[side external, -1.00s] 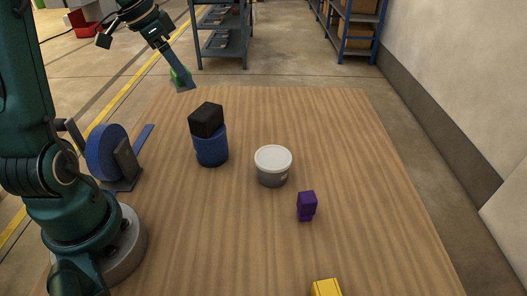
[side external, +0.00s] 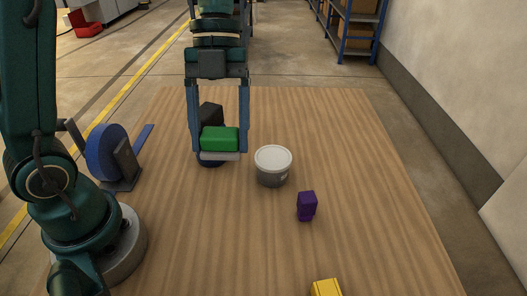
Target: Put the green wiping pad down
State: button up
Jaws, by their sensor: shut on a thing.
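The green wiping pad (side external: 220,138) has a green top and a pale lower layer. My gripper (side external: 219,150) points down and is shut on the pad, with one finger at each end of it. The pad is held roughly level. I cannot tell the gap between the pad and these things. The vertical washer, a blue disc (side external: 106,152) on a dark stand, is at the left of the table.
A grey tub with a white lid (side external: 273,158) stands just right of the gripper. A purple block (side external: 307,205) and a yellow block (side external: 326,288) are nearer the front. The right side of the wooden table (side external: 390,215) is clear.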

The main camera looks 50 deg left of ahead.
aim_at(222, 149)
notch_tip(222, 149, down, 3)
jog(key=shift+f, duration=0.1)
jog(key=s+d+f, duration=0.1)
jog(key=d+f, duration=0.1)
jog(key=d, duration=0.1)
jog(key=d+f, duration=0.2)
jog(key=d, duration=0.2)
jog(key=s+d+f, duration=0.1)
jog(key=d+f, duration=0.2)
jog(key=d, duration=0.1)
jog(key=shift+s+d+f, duration=0.1)
jog(key=shift+s+d, duration=0.05)
jog(key=shift+s, duration=0.15)
jog(key=shift+f, duration=1.95)
jog(key=o, duration=1.3)
jog(key=shift+f, duration=0.1)
jog(key=shift+c, duration=0.2)
